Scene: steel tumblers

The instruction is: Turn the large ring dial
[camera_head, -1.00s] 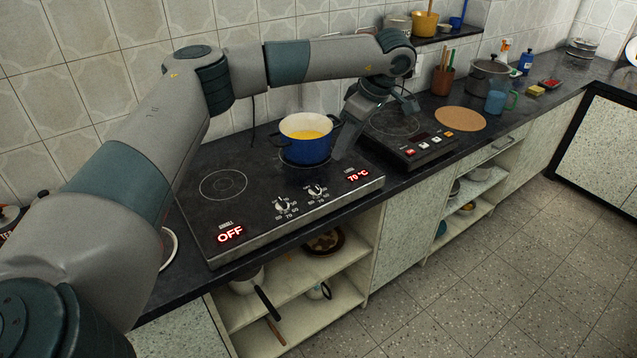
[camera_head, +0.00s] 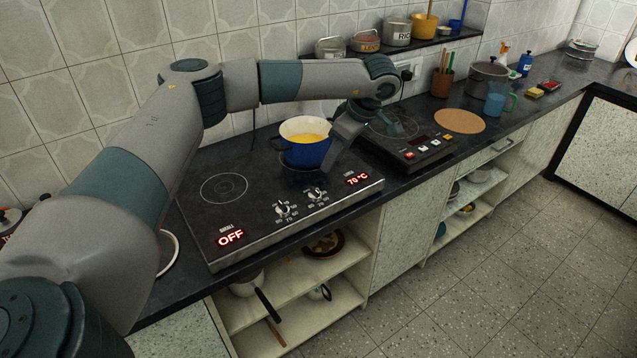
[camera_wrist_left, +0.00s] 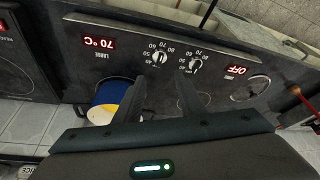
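The large ring dial (camera_head: 316,194) is the right-hand knob on the hob's front panel, beside the red 70 °C display (camera_head: 357,179). In the left wrist view the large ring dial (camera_wrist_left: 158,58) lies beyond the gap between my fingers. My left gripper (camera_head: 328,165) hangs beside the blue pot, above and behind the dial, apart from it. In the wrist view the left gripper (camera_wrist_left: 161,84) has its fingers spread with nothing between them. The small ring dial (camera_head: 282,209) is to the left, near the OFF display (camera_head: 230,237). My right gripper is out of view.
The blue pot (camera_head: 304,155) with yellow contents stands on the rear ring, very close to my left gripper. A second hob (camera_head: 415,150) is to the right. The small ring (camera_head: 224,188) is bare. A cork mat (camera_head: 460,120) lies further right.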

